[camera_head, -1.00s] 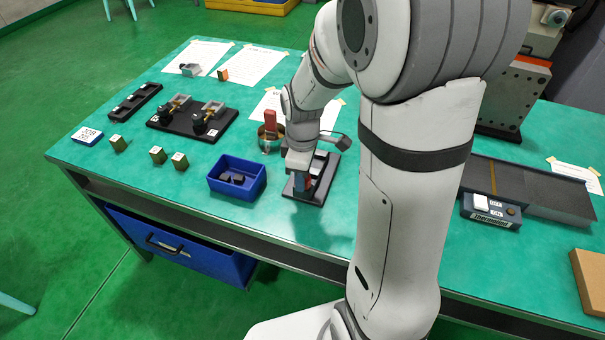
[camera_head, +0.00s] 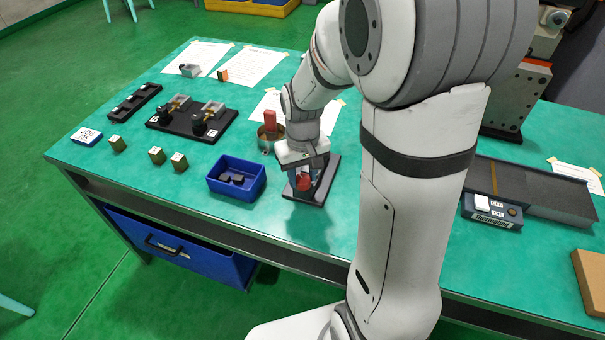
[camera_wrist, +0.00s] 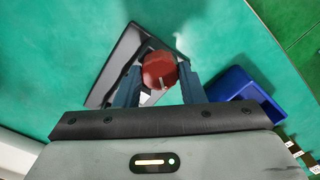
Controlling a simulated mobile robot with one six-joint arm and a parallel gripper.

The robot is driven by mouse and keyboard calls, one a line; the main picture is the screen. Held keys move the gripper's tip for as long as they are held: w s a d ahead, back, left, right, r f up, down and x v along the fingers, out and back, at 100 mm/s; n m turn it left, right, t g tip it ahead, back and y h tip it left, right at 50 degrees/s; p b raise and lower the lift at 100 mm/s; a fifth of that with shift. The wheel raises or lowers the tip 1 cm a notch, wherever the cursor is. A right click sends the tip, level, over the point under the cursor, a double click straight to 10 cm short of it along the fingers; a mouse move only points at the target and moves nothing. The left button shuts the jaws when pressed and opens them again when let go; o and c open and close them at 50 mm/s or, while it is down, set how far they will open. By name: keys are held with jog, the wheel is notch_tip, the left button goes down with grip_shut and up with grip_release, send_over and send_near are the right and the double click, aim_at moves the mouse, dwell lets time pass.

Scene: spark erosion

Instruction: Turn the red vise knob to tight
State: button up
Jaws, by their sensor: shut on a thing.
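The red vise knob (camera_wrist: 159,70) sits between the two fingers of my gripper (camera_wrist: 157,84) in the wrist view, with a pale mark on its face. My gripper is shut on it. In the head view the red knob (camera_head: 304,183) shows just below my gripper (camera_head: 303,172), at the front of the vise's dark base plate (camera_head: 318,192). The base plate also shows in the wrist view (camera_wrist: 108,68). Most of the vise is hidden behind my gripper and wrist.
A blue bin (camera_head: 237,178) with dark pieces stands close to the left of the vise. A black fixture plate (camera_head: 190,122) and small blocks lie farther left. The green table in front of the vise is clear.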

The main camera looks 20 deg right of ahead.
aim_at(303, 179)
jog(key=shift+m, duration=2)
jog(key=o, duration=1)
notch_tip(303, 179, up, 8)
jog(key=shift+f, duration=0.1)
